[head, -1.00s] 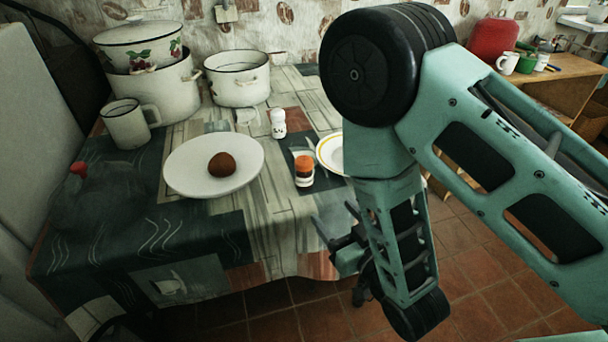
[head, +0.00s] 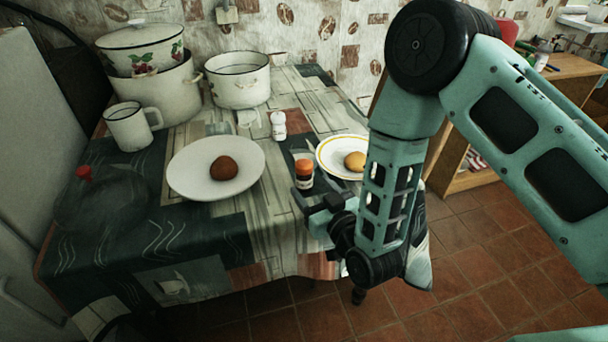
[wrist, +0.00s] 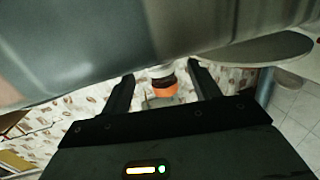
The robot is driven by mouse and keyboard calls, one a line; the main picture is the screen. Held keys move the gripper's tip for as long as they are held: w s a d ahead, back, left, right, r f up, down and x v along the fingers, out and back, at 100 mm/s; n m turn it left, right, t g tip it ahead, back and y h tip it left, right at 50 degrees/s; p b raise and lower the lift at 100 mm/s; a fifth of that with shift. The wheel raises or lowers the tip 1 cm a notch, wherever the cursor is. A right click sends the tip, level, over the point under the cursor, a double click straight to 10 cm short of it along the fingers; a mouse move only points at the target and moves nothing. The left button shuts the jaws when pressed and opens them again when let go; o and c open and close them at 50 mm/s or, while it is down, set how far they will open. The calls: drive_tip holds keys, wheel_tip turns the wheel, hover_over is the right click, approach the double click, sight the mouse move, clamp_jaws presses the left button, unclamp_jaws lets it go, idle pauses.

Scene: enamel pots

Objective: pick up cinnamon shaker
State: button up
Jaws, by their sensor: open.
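The cinnamon shaker (head: 304,174), a small jar with an orange cap and a pale label, stands upright near the right side of the table. My gripper (head: 315,198) is open and empty, just on the near side of the shaker in the head view. In the wrist view, which looks upside down, the shaker's orange cap (wrist: 165,91) shows beyond and between my two spread fingers (wrist: 161,74). A gap seems to remain between fingers and shaker; the exact distance is hard to tell.
A white salt shaker (head: 278,126) stands behind. A white plate (head: 190,180) with a brown round item (head: 223,168) lies left, and a yellow-rimmed plate (head: 330,160) with a yellow fruit (head: 355,161) lies right. Pots (head: 238,82) and a mug (head: 129,128) stand further back.

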sight(308, 183)
drive_tip(key=x, duration=0.4)
drive_tip(key=shift+w+a, duration=0.2)
drive_tip(key=shift+w, duration=0.15)
drive_tip(key=c, duration=1.1)
